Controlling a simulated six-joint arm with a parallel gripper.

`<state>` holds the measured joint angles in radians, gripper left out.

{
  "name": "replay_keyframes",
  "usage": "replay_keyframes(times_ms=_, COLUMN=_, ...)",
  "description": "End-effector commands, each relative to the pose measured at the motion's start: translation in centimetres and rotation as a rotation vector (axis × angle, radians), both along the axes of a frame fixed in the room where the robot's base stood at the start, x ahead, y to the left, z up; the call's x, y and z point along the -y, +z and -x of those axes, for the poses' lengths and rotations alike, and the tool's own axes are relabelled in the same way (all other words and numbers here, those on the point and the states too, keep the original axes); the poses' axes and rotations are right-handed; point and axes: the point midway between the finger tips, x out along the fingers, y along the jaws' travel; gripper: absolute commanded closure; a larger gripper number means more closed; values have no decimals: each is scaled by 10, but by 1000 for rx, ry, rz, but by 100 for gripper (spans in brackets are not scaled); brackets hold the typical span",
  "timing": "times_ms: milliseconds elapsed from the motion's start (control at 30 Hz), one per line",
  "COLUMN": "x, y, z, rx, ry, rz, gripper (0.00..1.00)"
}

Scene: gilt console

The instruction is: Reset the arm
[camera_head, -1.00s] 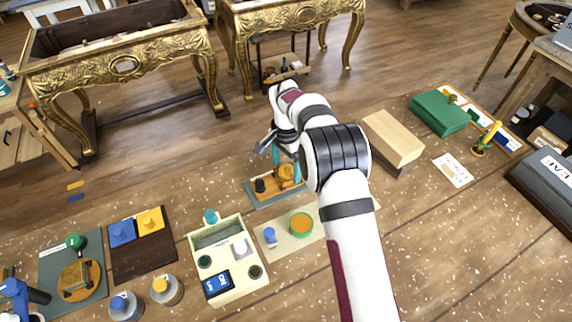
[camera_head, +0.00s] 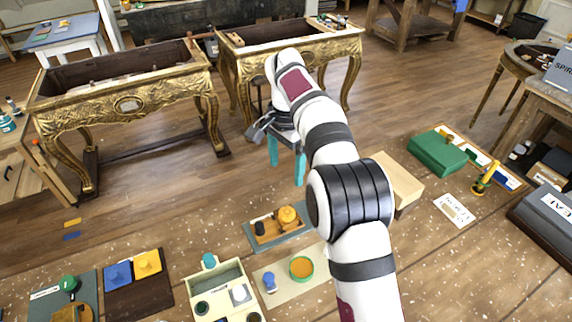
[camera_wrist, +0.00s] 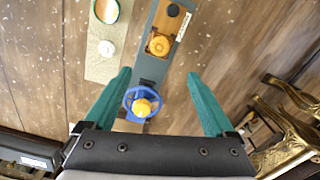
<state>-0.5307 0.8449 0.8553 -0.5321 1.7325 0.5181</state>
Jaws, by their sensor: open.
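My gripper (camera_head: 286,165) is open and empty, its two teal fingers pointing down in the air over the wood floor, beyond the blue-grey board (camera_head: 262,241). In the wrist view my gripper (camera_wrist: 160,75) has its fingers spread wide, with nothing between them. The orange knobbed piece (camera_head: 287,215) stands in a wooden tray on that board, with a dark piece (camera_head: 259,228) beside it. The orange piece also shows ahead of the fingers in the wrist view (camera_wrist: 160,45). A blue ring with an orange centre (camera_wrist: 129,101) lies below, between the fingers in that view.
Two gilt console tables (camera_head: 130,103) (camera_head: 290,47) stand behind my gripper. A wooden block (camera_head: 398,178) and a green case (camera_head: 437,152) lie to the right. A cream tray (camera_head: 238,305) and a beige board with a green-rimmed orange dish (camera_head: 301,268) lie in front.

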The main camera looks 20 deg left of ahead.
Motion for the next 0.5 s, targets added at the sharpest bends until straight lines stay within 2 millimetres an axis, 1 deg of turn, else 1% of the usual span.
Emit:
replay_keyframes(times_ms=400, x=0, y=0, z=0, rx=0, ry=0, rz=0, gripper=11)
replay_keyframes(times_ms=467, x=5, y=4, z=1, rx=0, ry=0, rz=-1, gripper=11)
replay_keyframes(times_ms=500, x=15, y=11, z=4, rx=-2, ry=0, rz=-6, gripper=11)
